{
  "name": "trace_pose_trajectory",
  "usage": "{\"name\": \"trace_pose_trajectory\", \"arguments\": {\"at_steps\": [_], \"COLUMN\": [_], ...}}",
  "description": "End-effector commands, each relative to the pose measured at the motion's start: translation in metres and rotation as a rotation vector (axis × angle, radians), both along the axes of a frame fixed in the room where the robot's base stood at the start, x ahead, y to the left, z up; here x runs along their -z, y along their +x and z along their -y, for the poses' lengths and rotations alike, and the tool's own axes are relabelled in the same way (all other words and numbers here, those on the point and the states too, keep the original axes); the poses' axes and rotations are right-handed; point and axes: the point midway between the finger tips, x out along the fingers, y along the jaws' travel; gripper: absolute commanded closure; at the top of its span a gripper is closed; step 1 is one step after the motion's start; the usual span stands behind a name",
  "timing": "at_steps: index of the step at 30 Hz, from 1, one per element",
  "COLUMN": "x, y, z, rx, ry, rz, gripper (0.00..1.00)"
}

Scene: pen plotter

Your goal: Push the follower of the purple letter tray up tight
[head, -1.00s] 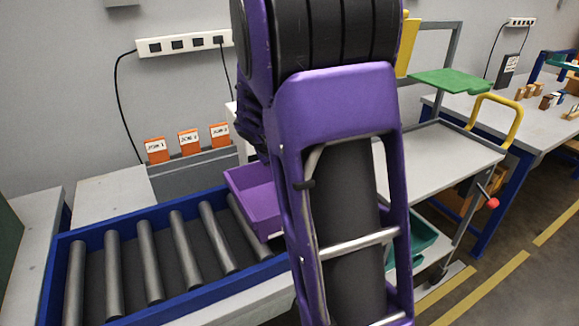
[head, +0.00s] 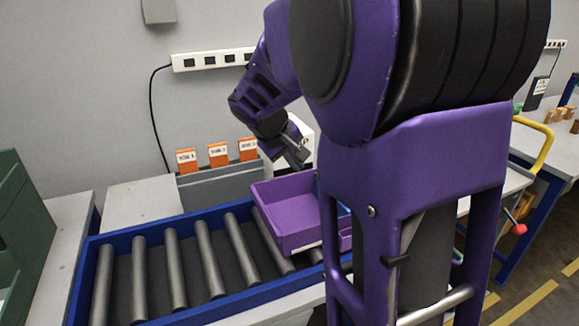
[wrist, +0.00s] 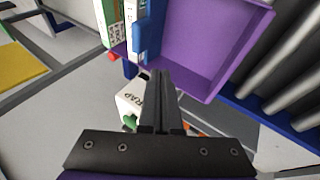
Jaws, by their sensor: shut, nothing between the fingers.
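The purple letter tray (head: 288,240) sits at the right end of the roller conveyor, tilted in the picture, and its open inside looks bare on the left. It also shows in the wrist view (wrist: 205,40), where upright green, white and blue pieces (wrist: 139,35) stand at its left end. I cannot tell which part is the follower; my arm hides the tray's right end in the head view. My gripper (head: 302,164) is just above the tray's back edge. In the wrist view, its fingers (wrist: 158,75) are together and empty, and look close to the tray's corner.
The blue-framed conveyor (head: 205,310) has bare rollers to the left. Orange labelled cards (head: 218,154) stand in a grey rack behind. A white box (wrist: 130,98) with dark lettering is beneath my fingers in the wrist view. A dark green cabinet (head: 22,220) stands far left.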

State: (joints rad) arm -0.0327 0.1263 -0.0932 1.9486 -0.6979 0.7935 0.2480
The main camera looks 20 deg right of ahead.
Motion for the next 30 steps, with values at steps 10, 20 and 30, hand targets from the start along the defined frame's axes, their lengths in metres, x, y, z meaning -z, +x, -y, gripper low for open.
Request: {"name": "trace_pose_trajectory", "arguments": {"at_steps": [10, 20, 30], "x": [-0.008, -0.011, -0.003], "y": [0.023, 0.035, 0.036], "z": [0.006, 0.007, 0.010], "rx": [-0.532, -1.071, -1.245], "ry": [-0.143, -0.136, -0.120], "rz": [-0.490, -0.834, -0.911], "gripper": [1.00, 1.00, 1.00]}}
